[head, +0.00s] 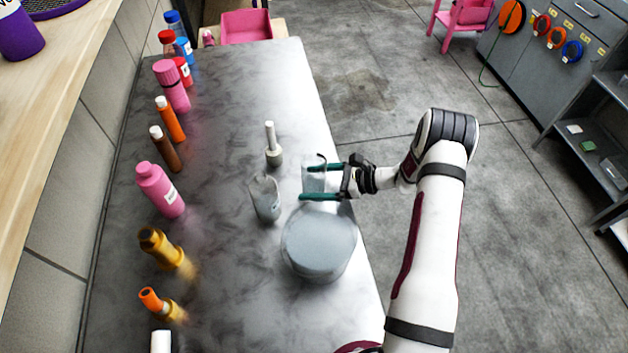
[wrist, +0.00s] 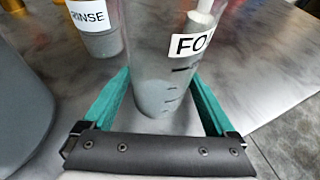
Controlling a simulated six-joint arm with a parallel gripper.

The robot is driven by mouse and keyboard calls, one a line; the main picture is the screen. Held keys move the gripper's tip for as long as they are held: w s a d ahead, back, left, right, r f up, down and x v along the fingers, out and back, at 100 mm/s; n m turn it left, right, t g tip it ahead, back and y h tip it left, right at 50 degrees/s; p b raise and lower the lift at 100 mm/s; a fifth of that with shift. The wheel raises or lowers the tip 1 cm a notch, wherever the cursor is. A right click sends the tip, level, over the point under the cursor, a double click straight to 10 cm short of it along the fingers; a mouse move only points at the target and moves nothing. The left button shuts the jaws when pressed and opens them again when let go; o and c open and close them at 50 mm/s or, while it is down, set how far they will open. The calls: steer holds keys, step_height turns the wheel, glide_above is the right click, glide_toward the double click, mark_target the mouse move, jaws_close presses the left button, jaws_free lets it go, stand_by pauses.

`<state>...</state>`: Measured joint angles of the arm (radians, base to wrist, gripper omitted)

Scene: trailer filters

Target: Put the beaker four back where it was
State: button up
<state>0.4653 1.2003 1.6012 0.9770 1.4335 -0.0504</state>
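Beaker four (head: 314,182) is a clear beaker near the right edge of the grey table, just behind a large round grey vessel. In the wrist view the beaker (wrist: 160,85) shows a white label reading "FO", the rest cut off, with dark graduation marks. My gripper (head: 309,183) reaches in from the right with its green fingers on either side of the beaker. In the wrist view both fingertips (wrist: 160,75) lie close along the beaker's sides. I cannot tell whether they press on it or whether its base touches the table.
The round vessel (head: 319,245) stands close to the nearer finger. A beaker labelled RINSE (head: 266,200) stands to the left, with a grey white-handled tool (head: 273,148) behind it. Bottles such as a pink one (head: 160,190) line the left edge. The table's far middle (head: 255,90) is clear.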

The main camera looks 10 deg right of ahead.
steer(key=shift+o, duration=0.2)
steer(key=shift+r, duration=0.1)
steer(key=v, duration=1.2)
steer(key=s+a+r+n+g+h, duration=0.1)
steer(key=s+a+r+n+h, duration=0.3)
steer(key=r, duration=0.3)
steer(key=s+a+r+n+g+h, duration=0.1)
steer(key=s+a+r+n, duration=0.3)
steer(key=r, duration=0.3)
steer(key=s+a+r+n+h, duration=0.3)
steer(key=a+r+n, duration=0.1)
steer(key=r+n, duration=0.25)
steer(key=s+a+r+n+t+h, duration=0.1)
steer(key=s+r+n+t+h, duration=0.1)
steer(key=s+r+n+t, duration=0.4)
steer(key=s+f+m+g, duration=0.3)
steer(key=s+f+g, duration=0.5)
steer(key=s+f, duration=0.1)
steer(key=shift+s+g, duration=0.3)
steer(key=shift+g, duration=0.1)
